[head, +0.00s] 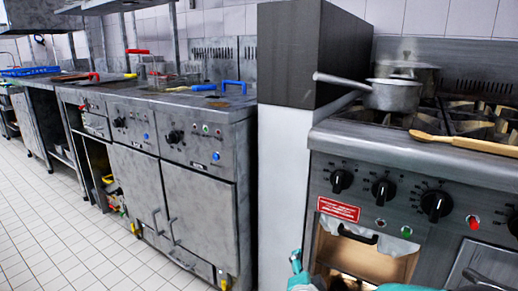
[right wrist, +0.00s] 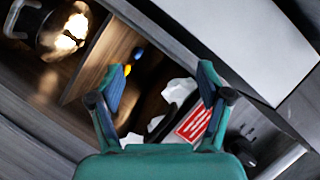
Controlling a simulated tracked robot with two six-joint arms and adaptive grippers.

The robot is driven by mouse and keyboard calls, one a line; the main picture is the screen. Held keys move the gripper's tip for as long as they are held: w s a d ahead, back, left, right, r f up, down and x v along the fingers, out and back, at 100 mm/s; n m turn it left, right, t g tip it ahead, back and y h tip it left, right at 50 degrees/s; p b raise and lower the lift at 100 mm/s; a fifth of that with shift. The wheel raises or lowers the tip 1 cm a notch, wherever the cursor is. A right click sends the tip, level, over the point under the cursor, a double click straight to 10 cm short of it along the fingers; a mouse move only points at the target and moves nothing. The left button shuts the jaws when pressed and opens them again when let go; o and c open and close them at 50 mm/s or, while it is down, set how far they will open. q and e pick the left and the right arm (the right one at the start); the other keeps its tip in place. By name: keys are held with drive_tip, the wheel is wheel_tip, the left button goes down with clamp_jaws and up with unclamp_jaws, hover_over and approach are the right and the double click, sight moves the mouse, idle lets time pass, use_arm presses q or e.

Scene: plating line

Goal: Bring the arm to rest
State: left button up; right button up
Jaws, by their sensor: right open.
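My right gripper (right wrist: 161,78) is open in the right wrist view, its two teal fingers spread with nothing between the tips. In the head view, teal parts of it show at the bottom edge, in front of the stove (head: 345,152). The rest of that arm is cut off by the frame. My left gripper is not in view.
Steel counters (head: 205,172) line the left wall. The tiled floor (head: 60,235) is clear.

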drive_tip(key=s+f+n+g+y, duration=0.2)
drive_tip(key=s+f+n+g, duration=0.2)
drive_tip(key=s+f, duration=0.5)
drive_tip(key=s+f+n+g+y, duration=0.2)
drive_tip(key=s+f+n+g, duration=0.15)
drive_tip(key=f, duration=1.05)
drive_tip(key=s+f+n+g+y+p, duration=0.1)
drive_tip(key=s+f+n+g+y, duration=0.15)
drive_tip(key=s, duration=0.75)
drive_tip(key=s+f+n+g+y+p, duration=0.1)
drive_tip(key=s+f+g+p, duration=0.2)
drive_tip(key=s, duration=0.7)
wheel_tip(320, 180, up, 37)
drive_tip(key=w+p, duration=0.1)
drive_tip(key=p, duration=3.4)
drive_tip(key=shift+a+g+p, duration=0.2)
drive_tip(key=shift+g+p, duration=0.1)
drive_tip(key=shift+h, duration=0.25)
